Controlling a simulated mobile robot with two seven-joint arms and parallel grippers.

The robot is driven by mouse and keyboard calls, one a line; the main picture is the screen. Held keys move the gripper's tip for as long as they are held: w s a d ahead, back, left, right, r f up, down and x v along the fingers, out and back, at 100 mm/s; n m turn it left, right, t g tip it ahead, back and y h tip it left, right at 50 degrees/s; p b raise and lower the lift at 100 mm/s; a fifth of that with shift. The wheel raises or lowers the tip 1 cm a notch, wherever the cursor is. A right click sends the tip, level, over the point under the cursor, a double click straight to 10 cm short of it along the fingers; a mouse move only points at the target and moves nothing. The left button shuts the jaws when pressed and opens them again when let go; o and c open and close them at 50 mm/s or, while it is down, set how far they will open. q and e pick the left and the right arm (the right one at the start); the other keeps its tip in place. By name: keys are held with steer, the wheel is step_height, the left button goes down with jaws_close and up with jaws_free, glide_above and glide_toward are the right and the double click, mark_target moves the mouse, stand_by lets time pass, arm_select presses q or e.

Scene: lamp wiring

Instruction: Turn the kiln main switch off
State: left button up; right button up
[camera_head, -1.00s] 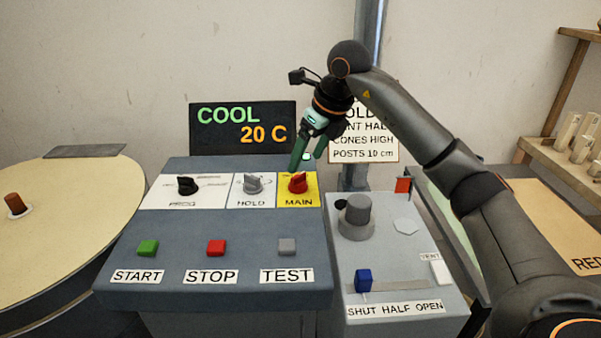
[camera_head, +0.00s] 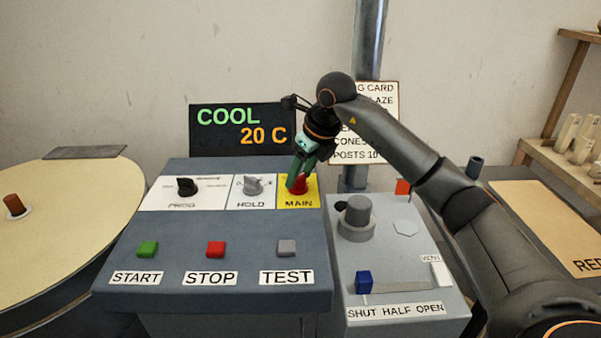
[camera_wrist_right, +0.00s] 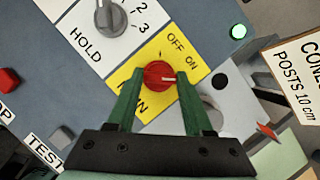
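The red main switch knob (camera_head: 299,185) sits on a yellow plate (camera_head: 311,200) marked MAIN at the right end of the sloped kiln panel. My right gripper (camera_head: 298,178) has its green fingers down at the knob, partly hiding it in the head view. In the right wrist view the knob (camera_wrist_right: 159,76) lies between the two spread fingertips of the gripper (camera_wrist_right: 162,74), one on each side; I cannot tell if they touch it. Its white mark points right, towards the ON side; OFF and ON are printed above right. My left gripper is not in view.
The HOLD knob (camera_head: 253,186) sits just left of the main switch, with the PROG knob (camera_head: 187,187) farther left. START, STOP and TEST buttons (camera_head: 287,248) line the panel front. A grey vent box (camera_head: 406,262) with knob and slider stands right, under my arm.

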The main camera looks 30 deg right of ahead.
jaws_close()
